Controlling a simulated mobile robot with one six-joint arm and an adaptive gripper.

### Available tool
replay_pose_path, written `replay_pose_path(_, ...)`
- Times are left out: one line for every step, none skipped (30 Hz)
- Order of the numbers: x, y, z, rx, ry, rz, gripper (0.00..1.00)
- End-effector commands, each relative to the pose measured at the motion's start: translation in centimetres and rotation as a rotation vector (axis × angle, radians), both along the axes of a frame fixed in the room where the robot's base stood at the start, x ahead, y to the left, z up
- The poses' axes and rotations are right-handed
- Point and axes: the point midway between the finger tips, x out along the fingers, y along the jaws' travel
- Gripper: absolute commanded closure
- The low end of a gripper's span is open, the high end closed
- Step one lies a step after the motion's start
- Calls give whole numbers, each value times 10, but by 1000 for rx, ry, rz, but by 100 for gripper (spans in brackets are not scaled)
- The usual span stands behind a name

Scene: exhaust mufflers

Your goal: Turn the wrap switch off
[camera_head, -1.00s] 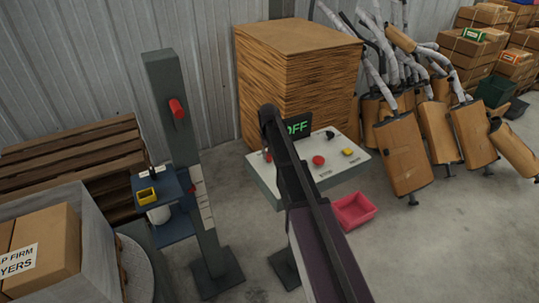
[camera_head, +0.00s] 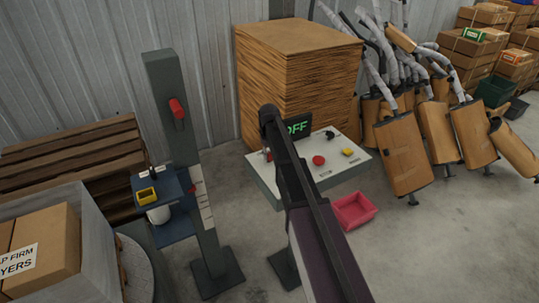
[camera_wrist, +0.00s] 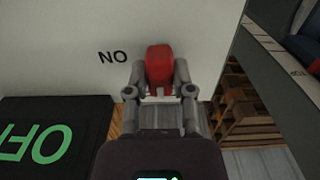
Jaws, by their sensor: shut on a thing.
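The wrap switch is a red handle (camera_wrist: 159,62) on the pale control panel, beside a label that reads "ON" upside down in the wrist view. My gripper (camera_wrist: 160,88) has its two fingers on either side of the red handle and is shut on it. In the head view a small red bit of it (camera_head: 268,155) shows at the panel's left, mostly hidden by my arm. A black display (camera_head: 299,126) with green letters reads "OFF"; it also shows in the wrist view (camera_wrist: 45,142).
The control panel (camera_head: 340,174) also has a red button (camera_head: 318,160), a yellow button (camera_head: 347,152) and a black knob (camera_head: 329,134). A grey post (camera_head: 170,85) with a red part stands at left. A pink bin (camera_head: 355,211) lies right of my arm. A cardboard stack (camera_head: 290,80) stands behind.

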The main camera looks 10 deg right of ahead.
Motion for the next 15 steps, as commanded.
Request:
replay_pose_path(0, 0, 0, 0, 1, 2, 100)
replay_pose_path(0, 0, 0, 0, 1, 2, 100)
replay_pose_path(0, 0, 0, 0, 1, 1, 60)
replay_pose_path(0, 0, 0, 0, 1, 1, 51)
replay_pose_path(0, 0, 0, 0, 1, 1, 42)
replay_pose_path(0, 0, 0, 0, 1, 1, 34)
replay_pose_path(0, 0, 0, 0, 1, 1, 34)
replay_pose_path(0, 0, 0, 0, 1, 0, 34)
replay_pose_path(0, 0, 0, 0, 1, 0, 34)
replay_pose_path(0, 0, 0, 0, 1, 0, 34)
replay_pose_path(0, 0, 0, 0, 1, 0, 34)
replay_pose_path(0, 0, 0, 0, 1, 0, 34)
replay_pose_path(0, 0, 0, 0, 1, 0, 34)
replay_pose_path(0, 0, 0, 0, 1, 0, 34)
replay_pose_path(0, 0, 0, 0, 0, 0, 34)
